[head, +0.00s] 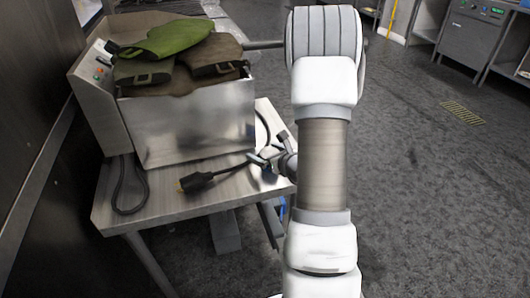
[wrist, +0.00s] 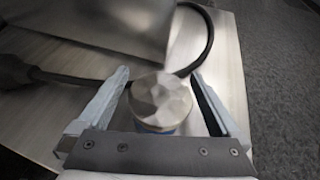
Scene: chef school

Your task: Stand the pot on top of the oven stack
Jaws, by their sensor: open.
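My gripper (head: 264,160) is over the right end of a steel table, partly hidden by my arm in the head view. In the wrist view, my gripper (wrist: 158,76) is open, its two fingers on either side of a small round object (wrist: 160,100). This object has a pale, faceted silvery top and a bluish lower side. It may be the pot, but I cannot be sure. A gap shows between it and each finger. In the head view I cannot make it out. I cannot identify the oven stack.
A steel appliance (head: 190,122) with green and brown mitts (head: 168,40) on top fills most of the table (head: 160,202). A black cable with a plug (head: 196,182) lies in front. Grey machines (head: 470,35) stand far right. Open floor (head: 430,190) lies to the right.

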